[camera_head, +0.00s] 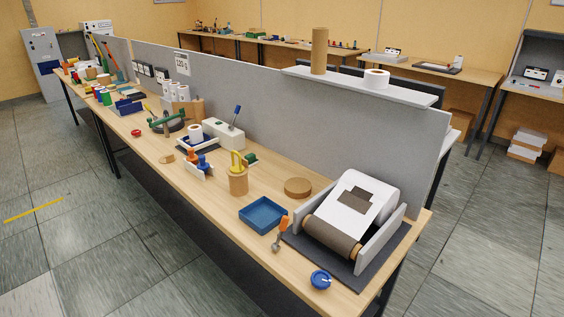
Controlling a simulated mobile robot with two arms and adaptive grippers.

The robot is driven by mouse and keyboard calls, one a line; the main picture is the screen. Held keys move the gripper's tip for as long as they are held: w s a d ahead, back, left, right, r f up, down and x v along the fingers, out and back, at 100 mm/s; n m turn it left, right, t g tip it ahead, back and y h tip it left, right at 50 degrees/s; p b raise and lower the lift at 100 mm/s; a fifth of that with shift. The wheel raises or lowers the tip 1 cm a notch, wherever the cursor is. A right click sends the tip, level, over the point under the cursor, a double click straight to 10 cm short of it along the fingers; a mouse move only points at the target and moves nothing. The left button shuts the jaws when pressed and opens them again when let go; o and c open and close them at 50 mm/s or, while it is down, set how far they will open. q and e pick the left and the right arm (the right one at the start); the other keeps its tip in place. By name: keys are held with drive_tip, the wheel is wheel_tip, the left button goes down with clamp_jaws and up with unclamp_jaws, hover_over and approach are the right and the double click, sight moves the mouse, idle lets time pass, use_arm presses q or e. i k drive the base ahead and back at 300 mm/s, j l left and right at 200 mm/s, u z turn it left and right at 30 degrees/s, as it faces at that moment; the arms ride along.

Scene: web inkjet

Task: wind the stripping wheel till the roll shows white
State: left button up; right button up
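A device with grey side walls (380,240) stands on a dark mat (318,257) at the right end of the long bench. A broad white roll (375,190) sits between its walls, with a grey-brown patch (357,200) on the white. In front of it lies a dark brown roller (331,237) with pale wooden ends, which may be the stripping wheel; I cannot tell for sure. A small round blue piece with a white part on top (320,279) lies on the bench in front of the mat. Neither of my grippers is in view.
Left of the device are a blue tray (263,214), an orange-handled tool (281,233), a brown disc (298,187) and a cup with yellow handles (238,180). A grey partition (330,140) runs behind. A shelf (355,86) holds a cardboard tube (319,50) and a white roll (376,79).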

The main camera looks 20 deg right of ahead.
sight(321, 280)
drive_tip(key=z, duration=1.05)
drive_tip(key=l+u, duration=0.2)
drive_tip(key=u, duration=0.2)
drive_tip(key=l+u, duration=0.2)
drive_tip(key=u, duration=0.2)
drive_tip(key=l+u, duration=0.2)
drive_tip(key=u, duration=0.25)
drive_tip(key=k+l+u, duration=0.1)
drive_tip(key=u, duration=0.3)
drive_tip(key=k+l, duration=0.1)
drive_tip(key=l, duration=0.1)
